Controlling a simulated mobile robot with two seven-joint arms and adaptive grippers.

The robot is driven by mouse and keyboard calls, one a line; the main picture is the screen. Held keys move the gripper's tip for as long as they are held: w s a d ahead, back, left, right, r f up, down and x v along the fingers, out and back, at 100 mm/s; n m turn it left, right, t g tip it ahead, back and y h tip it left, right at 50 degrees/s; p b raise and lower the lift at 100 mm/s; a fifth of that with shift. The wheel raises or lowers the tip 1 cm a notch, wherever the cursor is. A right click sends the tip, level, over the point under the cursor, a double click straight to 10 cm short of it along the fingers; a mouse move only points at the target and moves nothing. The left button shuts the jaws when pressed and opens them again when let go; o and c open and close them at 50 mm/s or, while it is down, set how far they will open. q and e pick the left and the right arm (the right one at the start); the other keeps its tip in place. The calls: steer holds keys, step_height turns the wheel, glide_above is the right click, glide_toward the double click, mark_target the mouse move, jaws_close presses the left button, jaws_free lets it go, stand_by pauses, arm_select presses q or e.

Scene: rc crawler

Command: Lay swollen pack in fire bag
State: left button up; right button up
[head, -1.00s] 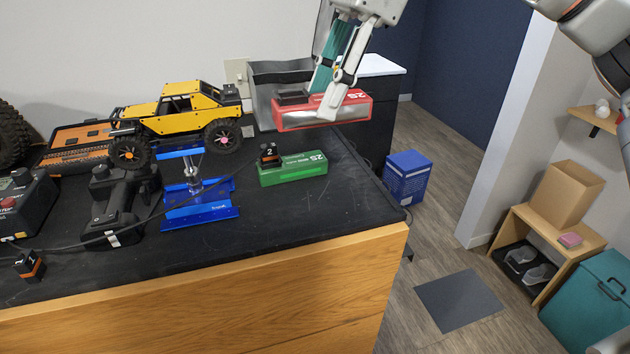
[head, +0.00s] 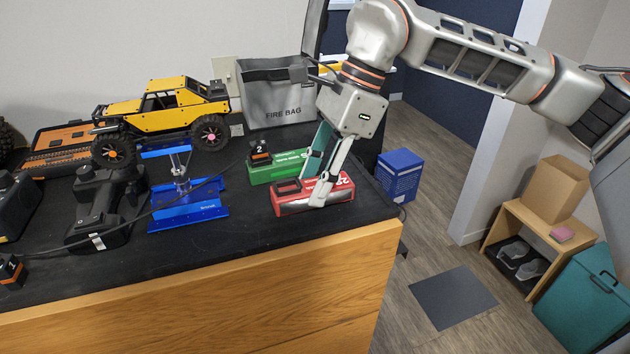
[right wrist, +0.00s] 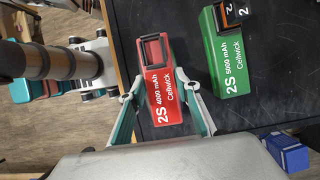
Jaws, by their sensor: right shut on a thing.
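A red 2S 4000 mAh pack (head: 312,195) is at the front right of the black bench top, in front of the green pack. It is on or just above the surface; I cannot tell which. My right gripper (head: 320,192) comes down from above and is shut on it. In the right wrist view the red pack (right wrist: 163,85) lies between the fingers (right wrist: 166,118). The grey fire bag (head: 278,100) stands upright at the back of the bench, its top open and its inside mostly hidden. Swelling is not clear on either pack. My left gripper is out of view.
A green 2S 5000 mAh pack (head: 275,170) lies close behind the red one, with a black block marked 2 (head: 259,152) by it. A blue stand (head: 187,210) and a yellow crawler (head: 165,110) are to the left. The bench's front edge is near.

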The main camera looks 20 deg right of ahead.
steer(key=shift+f, duration=0.15)
steer(key=shift+f, duration=0.15)
steer(key=o, duration=1.4)
steer(key=shift+c, duration=0.2)
